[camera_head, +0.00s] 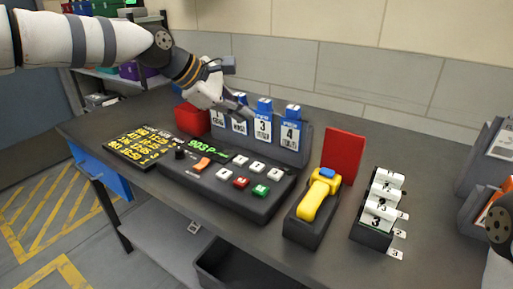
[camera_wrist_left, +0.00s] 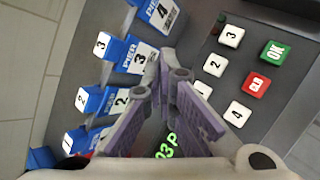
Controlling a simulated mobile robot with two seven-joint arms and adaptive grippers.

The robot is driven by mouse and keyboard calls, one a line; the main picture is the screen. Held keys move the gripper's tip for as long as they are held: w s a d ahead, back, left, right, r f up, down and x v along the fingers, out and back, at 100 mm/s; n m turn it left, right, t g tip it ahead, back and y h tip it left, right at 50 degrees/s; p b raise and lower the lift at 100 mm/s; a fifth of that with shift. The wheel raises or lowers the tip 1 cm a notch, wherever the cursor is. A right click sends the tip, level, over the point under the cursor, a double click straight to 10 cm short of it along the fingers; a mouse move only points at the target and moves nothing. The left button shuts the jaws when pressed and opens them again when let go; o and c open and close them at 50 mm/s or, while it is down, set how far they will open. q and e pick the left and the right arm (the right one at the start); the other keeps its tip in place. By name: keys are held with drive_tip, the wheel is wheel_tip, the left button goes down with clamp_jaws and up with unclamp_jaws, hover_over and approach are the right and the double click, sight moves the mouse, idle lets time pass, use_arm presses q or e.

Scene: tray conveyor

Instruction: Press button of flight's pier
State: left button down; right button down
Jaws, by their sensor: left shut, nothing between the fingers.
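The button panel (camera_head: 225,189) is a dark console on the table with white number keys, a red key (camera_head: 241,182) and a green key (camera_head: 260,190). Its display (camera_head: 208,148) shows green "903 P" and more I cannot read. The wrist view shows white keys 3 (camera_wrist_left: 231,36), 2 (camera_wrist_left: 215,64) and 4 (camera_wrist_left: 237,113), plus green OK (camera_wrist_left: 273,52). Behind stand blue-topped pier cards, such as Pier 3 (camera_head: 263,127) and Pier 4 (camera_head: 290,133). A black board (camera_head: 142,147) has small yellow text. My left gripper (camera_head: 246,110) is shut and empty, above the panel near the cards. My right gripper is out of view.
A red bin (camera_head: 193,120) stands left of the cards. A yellow handheld device (camera_head: 316,197) sits in a dark stand, with an upright red panel (camera_head: 343,157) behind. Numbered white rolls (camera_head: 379,214) are further right. A tiled wall closes the back.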

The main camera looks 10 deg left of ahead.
sight(241, 161)
use_arm(q)
drive_tip(key=shift+s+r, duration=0.15)
drive_tip(key=shift+s, duration=0.1)
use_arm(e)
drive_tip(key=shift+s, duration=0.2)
use_arm(q)
drive_tip(key=shift+a, duration=0.1)
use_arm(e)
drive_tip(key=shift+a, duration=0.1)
